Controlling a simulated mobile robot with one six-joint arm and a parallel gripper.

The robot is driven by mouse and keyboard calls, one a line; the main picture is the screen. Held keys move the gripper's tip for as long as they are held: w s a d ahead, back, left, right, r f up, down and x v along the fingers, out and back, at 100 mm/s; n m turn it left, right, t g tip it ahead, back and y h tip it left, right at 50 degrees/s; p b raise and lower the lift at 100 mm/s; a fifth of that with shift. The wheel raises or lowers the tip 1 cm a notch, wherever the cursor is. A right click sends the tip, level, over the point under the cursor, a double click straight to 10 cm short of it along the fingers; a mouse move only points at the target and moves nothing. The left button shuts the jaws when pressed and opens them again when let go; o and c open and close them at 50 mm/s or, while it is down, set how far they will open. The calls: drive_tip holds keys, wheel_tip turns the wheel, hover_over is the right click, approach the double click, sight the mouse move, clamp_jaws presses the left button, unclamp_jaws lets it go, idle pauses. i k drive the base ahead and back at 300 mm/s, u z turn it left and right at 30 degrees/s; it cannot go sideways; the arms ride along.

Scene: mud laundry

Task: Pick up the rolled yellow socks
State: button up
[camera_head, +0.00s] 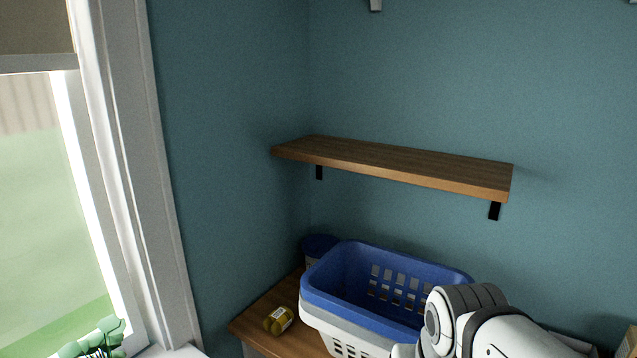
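The rolled yellow socks (279,320) lie on the wooden counter (250,321), near its left end, just left of the laundry baskets. They look like a small yellow roll with a pale band. My white and grey arm shows at the bottom right, in front of the baskets. My gripper is not in view.
A blue basket (335,276) sits nested in a white one (318,318) on the counter, close to the socks. A dark blue container (319,243) stands behind them in the corner. A wooden shelf (400,163) juts from the wall above. A plant (95,341) stands by the window.

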sight(277, 320)
drive_tip(key=k, duration=1.2)
drive_tip(key=u, duration=0.65)
drive_tip(key=i, duration=1.4)
drive_tip(key=z, duration=0.25)
